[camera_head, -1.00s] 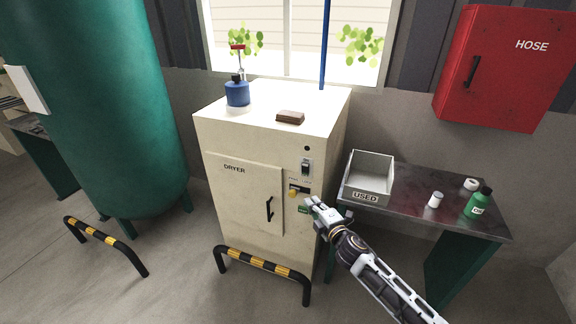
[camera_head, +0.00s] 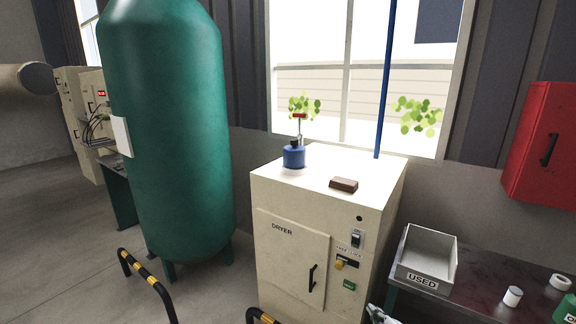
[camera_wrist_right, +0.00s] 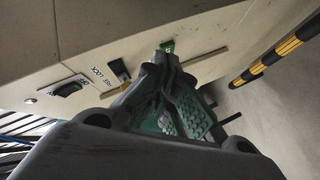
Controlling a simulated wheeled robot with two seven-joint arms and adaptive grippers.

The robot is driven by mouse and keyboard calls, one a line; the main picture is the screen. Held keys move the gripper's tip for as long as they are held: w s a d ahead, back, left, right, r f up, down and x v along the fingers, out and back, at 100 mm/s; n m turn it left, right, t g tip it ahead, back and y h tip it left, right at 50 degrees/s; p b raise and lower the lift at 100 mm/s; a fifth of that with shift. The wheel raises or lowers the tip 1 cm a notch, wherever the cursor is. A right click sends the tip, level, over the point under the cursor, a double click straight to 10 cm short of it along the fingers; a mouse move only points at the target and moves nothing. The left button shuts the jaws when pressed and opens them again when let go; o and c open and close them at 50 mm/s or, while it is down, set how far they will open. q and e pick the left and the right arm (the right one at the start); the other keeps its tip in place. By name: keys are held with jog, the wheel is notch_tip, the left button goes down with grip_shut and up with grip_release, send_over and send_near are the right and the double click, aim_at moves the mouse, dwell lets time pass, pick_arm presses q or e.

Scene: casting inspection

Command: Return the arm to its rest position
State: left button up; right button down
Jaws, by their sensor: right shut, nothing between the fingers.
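My right gripper (camera_head: 378,315) shows only as a small piece at the bottom edge of the head view, in front of the dryer's lower right side. In the right wrist view my right gripper (camera_wrist_right: 165,68) is shut and empty, with its tips near the dryer front and the green label (camera_wrist_right: 167,46). Whether the tips touch the dryer cannot be told. The cream dryer (camera_head: 290,262) has its door closed, with a dark switch (camera_head: 356,240) and a yellow knob (camera_head: 339,265) on its right panel. My left gripper is out of view.
A yellow-black guard rail (camera_wrist_right: 280,50) stands near the gripper, and another rail (camera_head: 147,282) is at the left. A USED bin (camera_head: 428,255) and a white jar (camera_head: 512,296) stand on the right table.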

jog(key=s+d+f+m+g+h, duration=0.1)
jog(key=s+d+f+m+g, duration=0.15)
jog(key=s+f, duration=0.45)
jog(key=s+d+f+m+g, duration=0.1)
jog(key=s+d+f+m, duration=0.15)
jog(key=f, duration=0.75)
jog(key=s+d+f+m+g+h, duration=0.15)
jog(key=s+d+f, duration=0.25)
jog(key=f, duration=0.5)
jog(key=s+f+m+g, duration=0.1)
jog(key=s+f+g, duration=0.1)
jog(key=s+f, duration=0.6)
jog(key=s+f+m+g, duration=0.25)
jog(key=s+f, duration=0.35)
jog(key=s, duration=0.4)
jog(key=s+a+f+g, duration=0.1)
jog(key=s+a, duration=0.3)
jog(key=s, duration=0.4)
jog(key=s+a+f+g+y, duration=0.1)
jog(key=s+a+f, duration=0.2)
jog(key=s, duration=0.5)
jog(key=s+a+f+g, duration=0.2)
jog(key=s+a, duration=0.3)
jog(key=s, duration=0.3)
jog(key=shift+s+a+f, duration=0.15)
jog(key=shift+a+f, duration=0.25)
jog(key=shift+f, duration=0.1)
